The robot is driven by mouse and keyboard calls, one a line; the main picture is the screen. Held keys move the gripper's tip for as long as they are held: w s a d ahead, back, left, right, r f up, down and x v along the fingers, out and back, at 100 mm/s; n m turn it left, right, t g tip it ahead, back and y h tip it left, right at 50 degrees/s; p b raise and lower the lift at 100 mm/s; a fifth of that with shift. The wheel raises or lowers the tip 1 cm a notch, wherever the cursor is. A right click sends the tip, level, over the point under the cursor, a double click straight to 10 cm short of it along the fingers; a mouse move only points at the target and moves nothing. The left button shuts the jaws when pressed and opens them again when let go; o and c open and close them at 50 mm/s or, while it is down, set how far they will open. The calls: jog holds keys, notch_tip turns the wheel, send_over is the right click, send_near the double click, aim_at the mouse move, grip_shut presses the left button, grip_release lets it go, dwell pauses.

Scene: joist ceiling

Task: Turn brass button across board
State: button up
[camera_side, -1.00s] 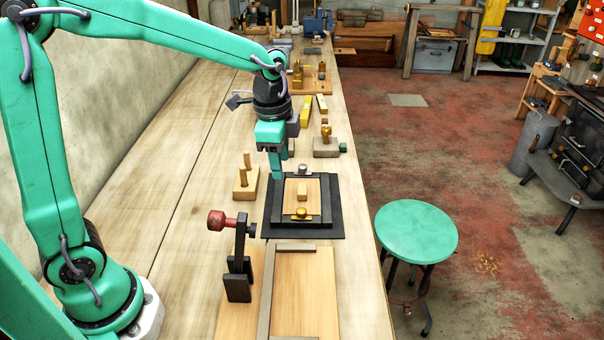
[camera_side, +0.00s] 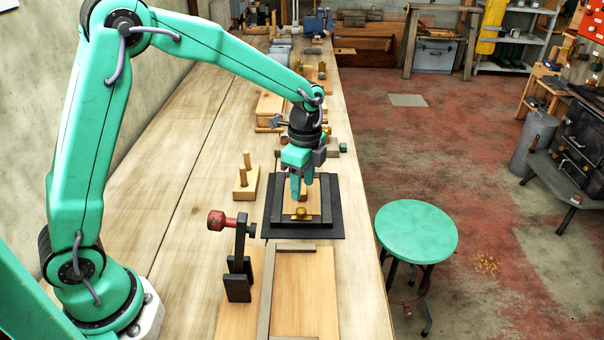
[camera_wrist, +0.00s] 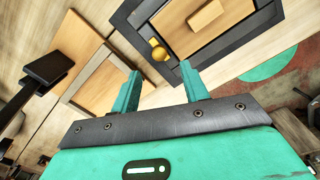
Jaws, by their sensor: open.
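The brass button (camera_side: 302,212) sits on the near side of a dark frame (camera_side: 328,190) and has a round knob. In the side view its bar lies along that side. In the wrist view the button (camera_wrist: 159,51) shows just beyond the gap between my fingertips. The pale wooden board (camera_wrist: 180,38) lies inside the frame, with a small wooden block (camera_wrist: 206,16) on it. My gripper (camera_side: 302,193) is open and empty, pointing down above the board, just behind the button.
A black clamp with a red knob (camera_side: 217,220) stands at the near left. A wooden panel with raised strips (camera_side: 305,290) lies in front of the frame. The bench's left side is clear.

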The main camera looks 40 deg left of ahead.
aim_at(302, 209)
jog(key=shift+s+f, duration=0.2)
jog(key=shift+f, duration=3.15)
grip_shut()
